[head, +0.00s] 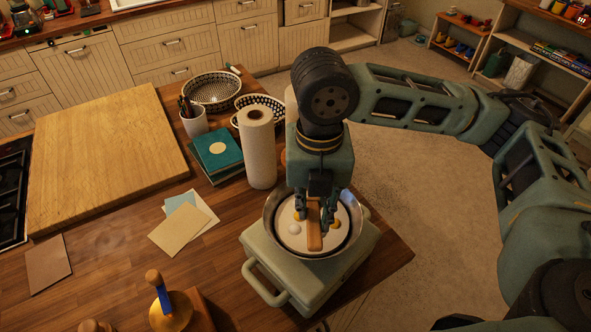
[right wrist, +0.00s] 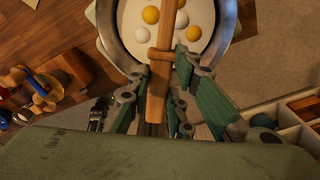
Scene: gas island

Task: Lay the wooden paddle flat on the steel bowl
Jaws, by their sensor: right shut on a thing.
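The steel bowl (head: 357,207) is round and shallow and stands on a pale green, box-like base with a side handle. Inside it are pale contents with several white and yellow round pieces. My right gripper (head: 315,212) is above the bowl, pointing down, shut on the wooden paddle (head: 314,236). In the right wrist view the paddle (right wrist: 161,85) runs from between the fingers out over the bowl (right wrist: 128,42), with a small crosspiece on it. I cannot tell whether the paddle touches the bowl. My left gripper is not in view.
The green base (head: 345,262) sits at the table's right corner. A paper towel roll (head: 257,150) stands close behind the bowl, left of my right arm. Green books (head: 220,152), papers (head: 182,226) and a large cutting board (head: 105,155) lie farther left. A brass bell-like object (head: 170,312) is at the front.

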